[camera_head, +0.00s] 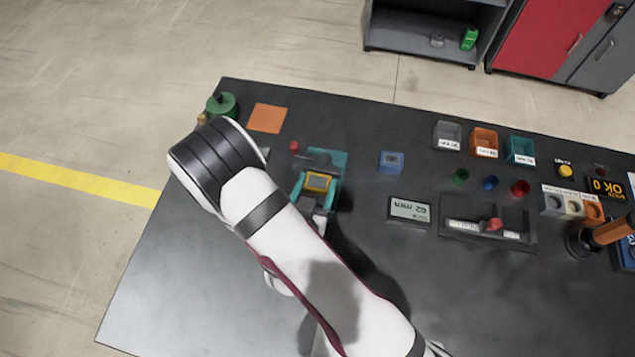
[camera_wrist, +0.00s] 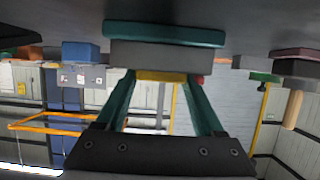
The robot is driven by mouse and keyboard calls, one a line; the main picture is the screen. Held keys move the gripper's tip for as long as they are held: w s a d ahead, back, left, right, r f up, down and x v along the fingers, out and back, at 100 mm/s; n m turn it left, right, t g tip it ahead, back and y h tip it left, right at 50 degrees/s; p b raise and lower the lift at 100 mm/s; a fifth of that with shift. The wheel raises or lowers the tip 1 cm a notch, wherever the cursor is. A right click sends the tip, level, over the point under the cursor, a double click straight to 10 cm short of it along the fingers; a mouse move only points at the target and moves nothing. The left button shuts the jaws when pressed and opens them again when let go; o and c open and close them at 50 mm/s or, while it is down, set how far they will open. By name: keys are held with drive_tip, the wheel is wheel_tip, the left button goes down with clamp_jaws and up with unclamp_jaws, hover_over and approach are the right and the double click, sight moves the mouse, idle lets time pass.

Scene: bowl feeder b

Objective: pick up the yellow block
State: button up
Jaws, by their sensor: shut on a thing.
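The yellow block (camera_head: 317,182) has a grey top face and sits among teal parts left of the table's middle. In the wrist view, which looks upside down, only a yellow strip (camera_wrist: 161,75) of it shows between my gripper's teal fingers. My gripper (camera_head: 316,186) is shut on the yellow block; the wrist view also shows its fingers (camera_wrist: 160,84) on either side. A grey piece on a teal base (camera_wrist: 165,36) is right by the block; I cannot tell whether they touch. My arm covers part of the table in front.
A blue block (camera_head: 391,162) and a grey display (camera_head: 409,209) stand to the right. Farther right are a gauge with a red knob (camera_head: 494,224) and several small bins (camera_head: 484,142). An orange mat (camera_head: 267,118) and a green round part (camera_head: 222,105) lie at the back left.

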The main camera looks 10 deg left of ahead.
clamp_jaws()
